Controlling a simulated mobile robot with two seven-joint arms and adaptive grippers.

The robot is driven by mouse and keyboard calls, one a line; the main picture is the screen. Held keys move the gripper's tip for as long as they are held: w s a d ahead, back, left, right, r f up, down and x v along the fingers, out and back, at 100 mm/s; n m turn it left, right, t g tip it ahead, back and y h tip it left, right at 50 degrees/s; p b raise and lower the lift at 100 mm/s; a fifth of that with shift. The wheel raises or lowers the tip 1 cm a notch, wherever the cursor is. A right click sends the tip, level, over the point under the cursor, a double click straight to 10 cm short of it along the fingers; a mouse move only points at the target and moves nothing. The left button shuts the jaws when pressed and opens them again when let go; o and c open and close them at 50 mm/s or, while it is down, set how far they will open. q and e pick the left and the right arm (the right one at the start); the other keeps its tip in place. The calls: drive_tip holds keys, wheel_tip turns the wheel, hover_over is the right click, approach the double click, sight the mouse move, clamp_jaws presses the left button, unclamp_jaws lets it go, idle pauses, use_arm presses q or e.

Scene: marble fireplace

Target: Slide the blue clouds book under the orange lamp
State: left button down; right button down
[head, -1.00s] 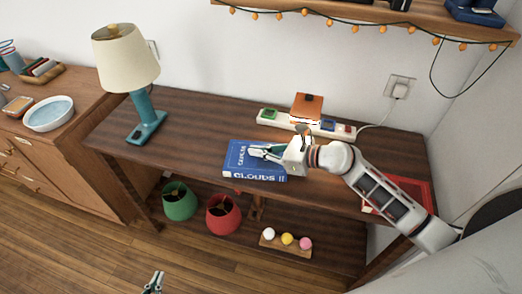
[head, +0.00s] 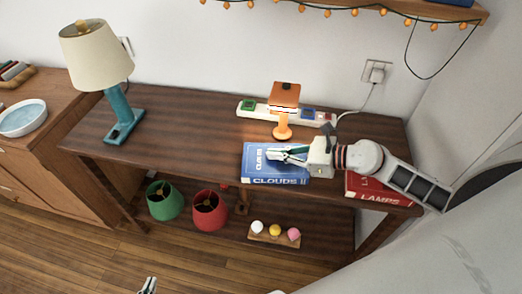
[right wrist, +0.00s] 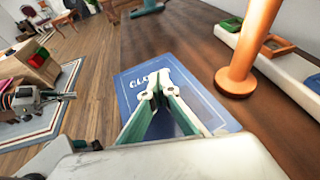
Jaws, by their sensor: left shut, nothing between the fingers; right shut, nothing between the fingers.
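The blue clouds book (head: 262,175) lies flat at the front edge of the dark wooden table, in front of the orange lamp and slightly to its left. It also shows in the right wrist view (right wrist: 128,88). The orange lamp (head: 284,95) stands behind the book, its base (head: 282,132) apart from it. In the right wrist view its thick orange stem (right wrist: 246,52) rises right of the book. My right gripper (head: 268,154) is shut and empty over the book's cover; I cannot tell whether it touches. My left gripper (head: 151,280) is low at the bottom edge, shut and empty.
A power strip (head: 254,111) lies behind the orange lamp. A red book (head: 375,190) lies right of the blue one, partly under my right arm. A teal lamp (head: 122,108) stands at the table's left. The tabletop between it and the blue book is clear.

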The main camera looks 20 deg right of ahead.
drive_tip(key=shift+s+d+f, duration=0.2)
drive_tip(key=shift+s+f, duration=0.25)
drive_tip(key=shift+f, duration=0.25)
drive_tip(key=shift+r+p, duration=0.75)
drive_tip(key=shift+r, duration=0.05)
drive_tip(key=shift+w+d+r, duration=0.1)
drive_tip(key=shift+w, duration=0.1)
